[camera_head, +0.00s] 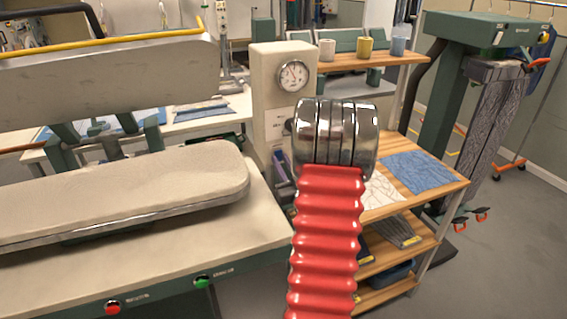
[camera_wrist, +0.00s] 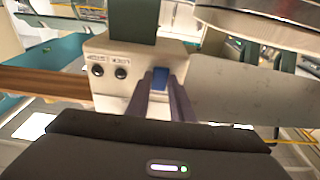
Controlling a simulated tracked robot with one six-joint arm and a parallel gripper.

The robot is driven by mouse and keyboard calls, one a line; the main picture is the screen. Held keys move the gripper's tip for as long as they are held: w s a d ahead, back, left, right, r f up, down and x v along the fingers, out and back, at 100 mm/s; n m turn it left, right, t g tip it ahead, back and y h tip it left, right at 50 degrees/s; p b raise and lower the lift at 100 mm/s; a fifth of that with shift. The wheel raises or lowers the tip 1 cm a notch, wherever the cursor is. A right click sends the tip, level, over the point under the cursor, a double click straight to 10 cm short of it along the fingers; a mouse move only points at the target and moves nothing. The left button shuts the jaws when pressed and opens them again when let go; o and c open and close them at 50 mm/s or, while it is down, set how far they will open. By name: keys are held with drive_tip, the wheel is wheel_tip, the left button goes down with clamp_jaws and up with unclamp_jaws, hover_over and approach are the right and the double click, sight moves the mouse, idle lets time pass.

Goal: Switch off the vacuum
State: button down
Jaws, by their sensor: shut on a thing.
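A blue switch piece (camera_wrist: 160,77) sits on the cream control housing (camera_wrist: 118,84), to the right of two dark round knobs (camera_wrist: 109,71). The knob labels are too small to read. My gripper (camera_wrist: 161,86) reaches up to the housing, with one dark finger on each side of the blue piece, and is shut on it. In the head view the cream housing (camera_head: 267,60) carries a round dial gauge (camera_head: 292,75). There my own red and metal arm covers part of the housing, and the blue piece cannot be made out.
A padded pressing board (camera_head: 130,190) lies left of the housing, under a raised metal press head (camera_head: 110,75). Red (camera_head: 113,307) and green (camera_head: 201,282) buttons sit on the front edge. A wooden shelf unit (camera_head: 440,178) with folded cloths stands right. Grey floor is open at far right.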

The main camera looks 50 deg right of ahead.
drive_tip(key=shift+d+f+t+h, duration=0.2)
drive_tip(key=shift+t+h, duration=0.2)
drive_tip(key=shift+t, duration=0.2)
drive_tip(key=c, duration=1.6)
unclamp_jaws()
drive_tip(key=shift+a, duration=0.1)
drive_tip(key=shift+o, duration=0.2)
drive_tip(key=v, duration=1.3)
drive_tip(key=shift+s+a+f, duration=0.15)
drive_tip(key=shift+s+f, duration=0.05)
drive_tip(key=shift+s, duration=0.1)
